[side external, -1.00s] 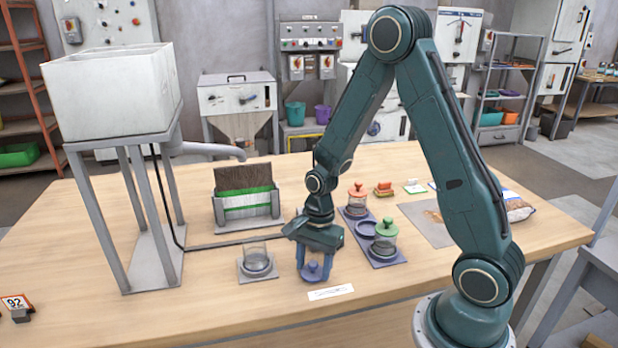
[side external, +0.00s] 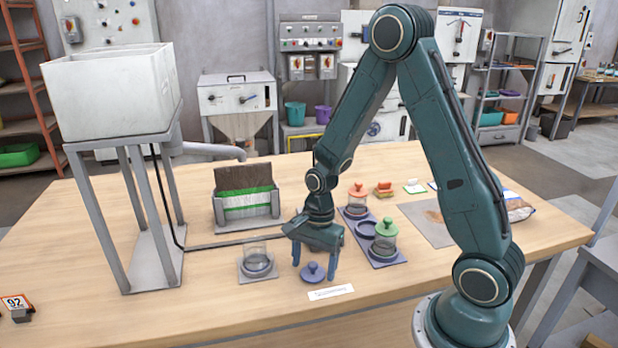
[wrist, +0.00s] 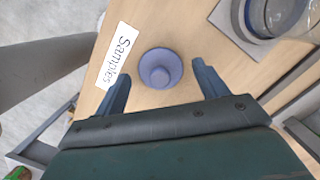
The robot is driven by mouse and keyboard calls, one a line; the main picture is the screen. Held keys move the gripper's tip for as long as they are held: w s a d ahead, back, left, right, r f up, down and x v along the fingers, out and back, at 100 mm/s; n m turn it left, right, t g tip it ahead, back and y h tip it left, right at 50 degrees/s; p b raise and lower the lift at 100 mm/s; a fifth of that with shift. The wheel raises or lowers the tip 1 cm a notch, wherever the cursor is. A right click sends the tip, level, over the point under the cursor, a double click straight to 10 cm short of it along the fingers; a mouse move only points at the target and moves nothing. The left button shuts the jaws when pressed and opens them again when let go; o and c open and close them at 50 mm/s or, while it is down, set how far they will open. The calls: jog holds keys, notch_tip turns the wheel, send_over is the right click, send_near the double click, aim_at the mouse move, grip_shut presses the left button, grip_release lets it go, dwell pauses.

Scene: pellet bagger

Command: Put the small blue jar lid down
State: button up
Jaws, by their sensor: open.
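The small blue jar lid (side external: 313,272) lies on the wooden table with its knob up. In the wrist view the lid (wrist: 160,68) shows between and just beyond my fingertips, with a gap on both sides. My gripper (side external: 315,273) is open around the lid and holds nothing; its spread fingers also show in the wrist view (wrist: 160,75). An open clear glass jar (side external: 257,260) stands on a small grey pad to the left of the gripper.
A white "Samples" label (side external: 331,292) lies close in front of the lid. A grey-blue tray (side external: 386,262) to the right carries a red-lidded jar (side external: 357,200) and a green-lidded jar (side external: 385,235).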

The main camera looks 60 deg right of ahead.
notch_tip(320, 180, up, 12)
jog(key=d, duration=0.1)
jog(key=shift+d+f, duration=0.2)
jog(key=shift+d, duration=0.15)
dwell(0.7)
notch_tip(320, 180, up, 9)
jog(key=n+t+h, duration=0.1)
jog(key=n+t, duration=0.2)
jog(key=n, duration=0.5)
send_over(318, 268)
jog(key=s+a, duration=0.4)
jog(key=s, duration=0.1)
jog(key=s+a+r+n+t, duration=0.2)
jog(key=s+r+n, duration=0.2)
jog(key=s+n, duration=0.5)
jog(key=shift+s+r+n+t+h, duration=0.2)
jog(key=shift+r+n+t+h, duration=0.1)
jog(key=shift+r+n+h, duration=0.15)
